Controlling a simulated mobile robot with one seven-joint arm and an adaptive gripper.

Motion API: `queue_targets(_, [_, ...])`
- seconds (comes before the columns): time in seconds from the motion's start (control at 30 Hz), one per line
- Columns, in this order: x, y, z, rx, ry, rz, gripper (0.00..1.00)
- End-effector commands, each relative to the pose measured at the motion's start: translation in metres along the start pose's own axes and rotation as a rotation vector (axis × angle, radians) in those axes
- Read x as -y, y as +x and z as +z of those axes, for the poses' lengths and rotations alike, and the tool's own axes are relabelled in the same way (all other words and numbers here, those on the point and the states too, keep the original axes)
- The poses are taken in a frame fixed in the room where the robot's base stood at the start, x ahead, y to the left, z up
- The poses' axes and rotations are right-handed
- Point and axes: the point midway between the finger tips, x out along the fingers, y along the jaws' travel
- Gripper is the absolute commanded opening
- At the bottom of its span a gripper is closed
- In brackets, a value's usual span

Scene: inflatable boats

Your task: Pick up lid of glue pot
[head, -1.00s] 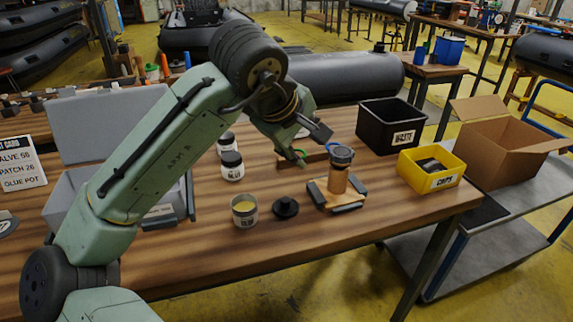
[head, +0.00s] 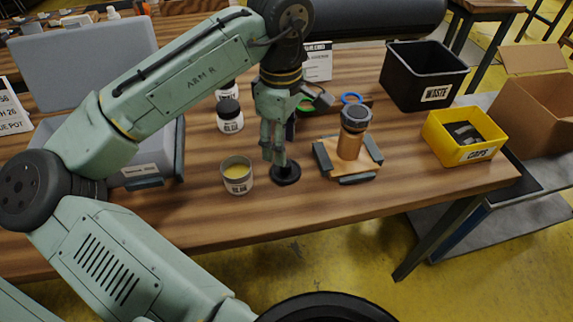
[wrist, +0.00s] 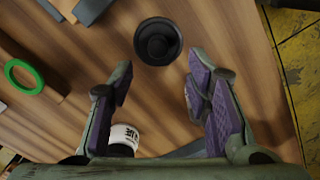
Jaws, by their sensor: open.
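The black round lid (head: 286,176) with a raised knob lies flat on the wooden table, right of the open glue pot (head: 237,176), which shows yellow glue. My gripper (head: 279,158) points down just above the lid and hides part of it in the head view. In the wrist view my gripper (wrist: 160,76) is open with nothing between its purple-padded fingers. There the lid (wrist: 158,41) lies just beyond the fingertips, near the middle between them. A white labelled pot (wrist: 124,136) shows beside the left finger.
Right of the lid, a wooden fixture (head: 362,163) with dark end blocks holds an upright cylinder (head: 351,142). A capped jar (head: 230,116) stands behind the glue pot. A yellow caps bin (head: 480,155) and black waste bin (head: 398,95) stand at right. The table front is clear.

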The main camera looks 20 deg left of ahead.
Motion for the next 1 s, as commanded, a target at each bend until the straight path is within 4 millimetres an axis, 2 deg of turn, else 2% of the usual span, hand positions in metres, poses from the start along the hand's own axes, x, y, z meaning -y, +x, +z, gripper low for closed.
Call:
queue_targets(0.13, [0.000,0.010,0.002,0.000,0.001,0.000,0.45])
queue_targets(0.33, [-0.001,0.041,0.006,0.001,0.000,0.000,0.45])
queue_targets(0.47, [-0.001,0.053,0.006,0.001,0.001,0.001,0.45])
queue_targets(0.7, [-0.002,0.055,0.006,0.000,0.001,0.002,0.45])
queue_targets(1.0, [-0.002,0.055,0.006,0.000,0.001,0.002,0.25])
